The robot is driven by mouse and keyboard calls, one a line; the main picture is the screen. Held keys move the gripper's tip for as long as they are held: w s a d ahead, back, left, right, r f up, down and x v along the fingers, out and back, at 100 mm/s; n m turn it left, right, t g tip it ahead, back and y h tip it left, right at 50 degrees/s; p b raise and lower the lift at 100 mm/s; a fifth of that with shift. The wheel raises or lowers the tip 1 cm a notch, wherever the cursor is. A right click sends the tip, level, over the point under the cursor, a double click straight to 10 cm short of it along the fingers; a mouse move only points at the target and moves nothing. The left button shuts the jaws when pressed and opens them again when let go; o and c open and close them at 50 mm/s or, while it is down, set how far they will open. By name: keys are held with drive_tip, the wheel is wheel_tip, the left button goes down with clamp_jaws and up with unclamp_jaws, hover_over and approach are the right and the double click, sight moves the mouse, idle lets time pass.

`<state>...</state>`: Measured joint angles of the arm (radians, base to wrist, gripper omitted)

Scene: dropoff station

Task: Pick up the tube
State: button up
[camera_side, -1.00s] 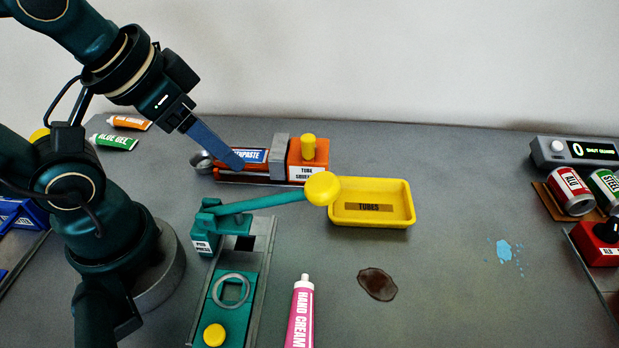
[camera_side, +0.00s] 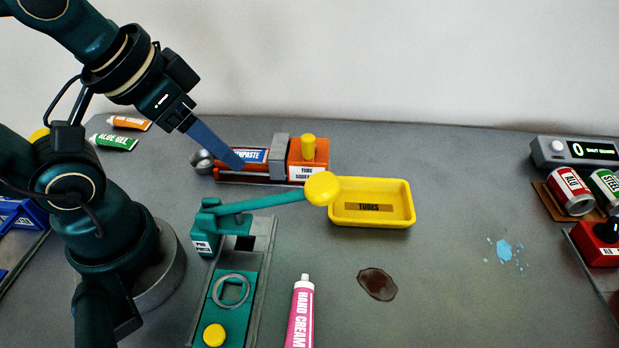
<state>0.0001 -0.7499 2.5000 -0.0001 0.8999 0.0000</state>
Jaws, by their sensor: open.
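Several tubes are in view. A toothpaste tube (camera_side: 252,155) with a blue and white label lies in the orange tube squeezer (camera_side: 307,160) at the back. My gripper (camera_side: 238,163), with a blue finger, reaches down from the upper left to the toothpaste tube's left part. It is open, and I cannot tell whether it touches the tube. A pink hand cream tube (camera_side: 299,318) lies at the front, partly cut off by the frame. A green glue gel tube (camera_side: 113,142) and an orange tube (camera_side: 129,123) lie at the back left.
A yellow tray (camera_side: 405,218) marked TUBES stands right of a teal press (camera_side: 235,290), whose lever knob is at the tray's left corner. A brown spill (camera_side: 377,284) and a blue splash (camera_side: 504,251) mark the table.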

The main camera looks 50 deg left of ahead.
drive_tip(key=shift+r, duration=0.1)
drive_tip(key=n+g, duration=0.5)
drive_tip(key=n, duration=0.2)
approach(237, 149)
drive_tip(key=s+d+r, duration=0.1)
drive_tip(key=s+r, duration=0.1)
drive_tip(key=a+f+n, duration=0.1)
drive_tip(key=s+a+f+n, duration=0.1)
drive_tip(key=f, duration=0.1)
drive_tip(key=shift+s+a+g, duration=0.1)
drive_tip(key=shift+a+g, duration=0.2)
drive_tip(key=shift+a, duration=0.05)
drive_tip(key=shift+s+a+f, duration=0.1)
drive_tip(key=shift+f, duration=2.4)
clamp_jaws()
